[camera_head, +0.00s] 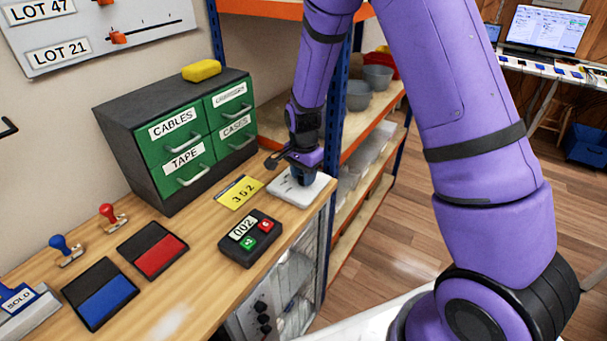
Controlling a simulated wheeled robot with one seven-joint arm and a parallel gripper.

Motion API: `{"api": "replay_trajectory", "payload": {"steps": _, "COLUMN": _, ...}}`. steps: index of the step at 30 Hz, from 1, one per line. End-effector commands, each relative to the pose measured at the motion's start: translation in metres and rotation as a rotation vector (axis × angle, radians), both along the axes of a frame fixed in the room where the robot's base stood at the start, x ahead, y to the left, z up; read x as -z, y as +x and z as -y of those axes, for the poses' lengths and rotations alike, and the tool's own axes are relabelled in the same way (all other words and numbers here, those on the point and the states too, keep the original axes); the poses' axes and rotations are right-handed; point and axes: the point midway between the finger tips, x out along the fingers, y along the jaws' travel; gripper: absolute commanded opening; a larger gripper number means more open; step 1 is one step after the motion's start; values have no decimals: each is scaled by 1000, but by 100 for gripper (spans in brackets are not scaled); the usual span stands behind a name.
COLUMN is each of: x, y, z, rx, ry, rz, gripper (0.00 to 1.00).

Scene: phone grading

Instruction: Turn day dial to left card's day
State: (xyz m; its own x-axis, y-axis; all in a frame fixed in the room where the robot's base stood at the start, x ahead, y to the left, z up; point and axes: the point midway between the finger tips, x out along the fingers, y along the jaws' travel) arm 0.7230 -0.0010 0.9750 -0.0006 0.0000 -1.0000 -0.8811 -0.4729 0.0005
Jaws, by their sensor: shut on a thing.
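My gripper (303,170) points down at the right edge of the wooden bench. It is shut on a small dark knob on a white plate (284,190), which looks like the day dial. My gripper covers most of the knob, and I cannot read any day marks or where it points. No card with a legible day is in view.
A counter box (249,238) showing 002 with green and red buttons stands in front of the card. Red (152,250) and blue (101,293) ink pads and stamps lie left. A green drawer cabinet (188,145) stands behind. Shelves are right of the bench.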

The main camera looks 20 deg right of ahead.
Motion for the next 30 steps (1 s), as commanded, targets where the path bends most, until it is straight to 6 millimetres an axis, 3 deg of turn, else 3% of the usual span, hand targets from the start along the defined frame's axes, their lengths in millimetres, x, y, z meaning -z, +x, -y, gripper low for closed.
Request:
{"api": "replay_trajectory", "payload": {"steps": 18, "x": -1, "y": 1, "z": 0, "rx": -454, "ry": 0, "rz": 2, "gripper": 12}}
{"api": "replay_trajectory", "payload": {"steps": 30, "x": -1, "y": 1, "z": 0, "rx": -602, "ry": 0, "rz": 2, "gripper": 12}}
